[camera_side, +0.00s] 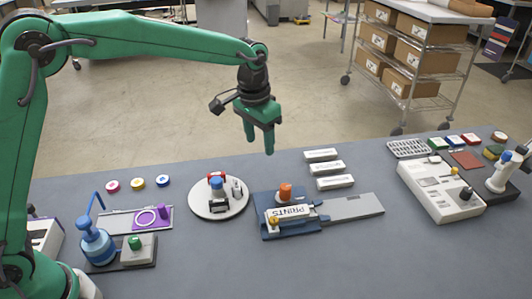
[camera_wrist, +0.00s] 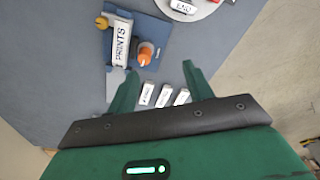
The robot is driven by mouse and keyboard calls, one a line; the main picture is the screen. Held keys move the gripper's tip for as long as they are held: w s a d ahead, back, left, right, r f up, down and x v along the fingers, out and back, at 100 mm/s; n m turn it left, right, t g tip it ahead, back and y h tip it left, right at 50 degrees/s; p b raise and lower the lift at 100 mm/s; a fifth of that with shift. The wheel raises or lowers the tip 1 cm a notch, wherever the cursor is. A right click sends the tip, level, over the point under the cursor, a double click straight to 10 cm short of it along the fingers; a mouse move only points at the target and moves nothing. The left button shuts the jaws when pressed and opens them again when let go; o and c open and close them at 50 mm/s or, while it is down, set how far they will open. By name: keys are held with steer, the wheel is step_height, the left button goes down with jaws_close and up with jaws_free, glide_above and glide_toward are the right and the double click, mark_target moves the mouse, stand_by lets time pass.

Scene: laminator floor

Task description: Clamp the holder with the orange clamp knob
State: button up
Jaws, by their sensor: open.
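The orange clamp knob (camera_side: 285,192) stands upright on a blue base (camera_side: 308,226), just behind a white block marked PRINTS (camera_side: 292,213). Which part is the holder is not labelled. In the wrist view the orange knob (camera_wrist: 146,53) is beside the PRINTS block (camera_wrist: 121,43) on the blue base (camera_wrist: 163,27). A small yellow knob (camera_wrist: 102,22) sits at the block's end. My gripper (camera_side: 260,147) is open and empty, pointing down, above and behind the knob. In the wrist view the knob is a little beyond my open fingertips (camera_wrist: 160,71), apart from them.
White labelled boxes (camera_side: 327,168) lie behind the blue base. A grey plate (camera_side: 354,207) extends to its right. A round white turntable (camera_side: 220,207) with small parts stands left, a beige machine (camera_side: 441,190) right. The front of the grey table is clear.

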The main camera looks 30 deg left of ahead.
steer(key=g, duration=0.1)
glide_above(285, 186)
steer(key=shift+m, duration=0.3)
step_height(285, 186, down, 8)
steer(key=shift+w+a+r, duration=0.1)
steer(key=shift+f, duration=3.9)
steer(key=c, duration=1)
steer(key=shift+o, duration=0.2)
